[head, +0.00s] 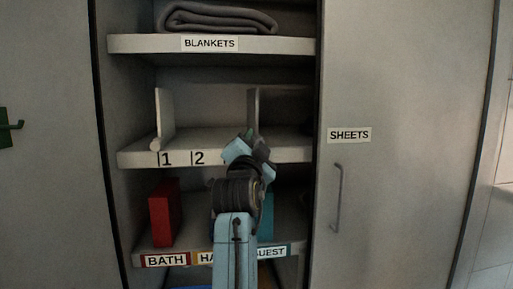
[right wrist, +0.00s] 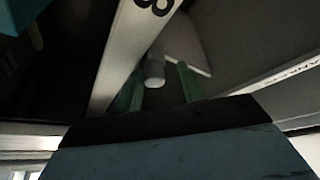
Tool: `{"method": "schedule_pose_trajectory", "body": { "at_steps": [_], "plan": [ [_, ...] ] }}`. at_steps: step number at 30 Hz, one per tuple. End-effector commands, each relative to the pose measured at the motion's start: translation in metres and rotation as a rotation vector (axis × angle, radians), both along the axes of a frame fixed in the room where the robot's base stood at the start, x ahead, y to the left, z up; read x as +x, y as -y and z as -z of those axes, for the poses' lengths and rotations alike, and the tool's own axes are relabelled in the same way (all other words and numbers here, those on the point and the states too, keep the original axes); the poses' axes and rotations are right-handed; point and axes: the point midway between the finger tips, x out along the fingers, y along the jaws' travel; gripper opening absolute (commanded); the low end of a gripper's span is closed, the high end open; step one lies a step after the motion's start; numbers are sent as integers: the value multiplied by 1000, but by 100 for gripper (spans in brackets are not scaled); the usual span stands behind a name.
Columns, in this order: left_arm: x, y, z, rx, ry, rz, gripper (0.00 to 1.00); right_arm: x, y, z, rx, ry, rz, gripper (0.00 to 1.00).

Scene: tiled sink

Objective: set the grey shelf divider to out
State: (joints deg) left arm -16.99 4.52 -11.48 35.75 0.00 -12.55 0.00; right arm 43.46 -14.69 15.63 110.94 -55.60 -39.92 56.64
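Which one the task calls grey is hard to tell by colour. In the right wrist view, a pale divider panel (right wrist: 187,42) with a grey cylindrical knob (right wrist: 155,70) shows ahead. My right gripper's green fingers (right wrist: 158,88) are apart, one on each side of the knob, with gaps visible. My left gripper is not in view.
The shelf edge carries number labels. A folded blanket (head: 218,19) lies on the upper shelf (head: 130,44). A red box (head: 163,213) and a teal item (head: 267,215) stand on the lower shelf. A door (head: 410,150) with a handle (head: 338,197) is at right.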

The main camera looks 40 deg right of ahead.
Motion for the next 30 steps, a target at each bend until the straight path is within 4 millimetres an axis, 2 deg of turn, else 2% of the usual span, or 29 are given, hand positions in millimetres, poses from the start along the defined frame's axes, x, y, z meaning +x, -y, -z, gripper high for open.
{"method": "schedule_pose_trajectory", "body": {
  "at_steps": [11,14,17,19,21,22,23,24,30],
  "plan": [
    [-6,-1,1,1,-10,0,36,0,1,0,6,-5,2,45],
    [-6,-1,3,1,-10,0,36,1,1,-10,6,-3,1,45],
    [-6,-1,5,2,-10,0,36,0,1,-30,3,5,0,45],
    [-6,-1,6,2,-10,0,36,-1,0,-45,-2,9,0,57],
    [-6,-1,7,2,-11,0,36,-1,0,-59,-5,11,-1,78],
    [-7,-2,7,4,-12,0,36,-1,0,-65,-6,11,-1,81],
    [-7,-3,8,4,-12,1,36,-1,0,-70,-6,10,0,66],
    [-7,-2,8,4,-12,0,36,-1,0,-76,-4,9,0,45],
    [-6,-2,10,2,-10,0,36,0,1,-95,0,1,1,45]
  ]
}}
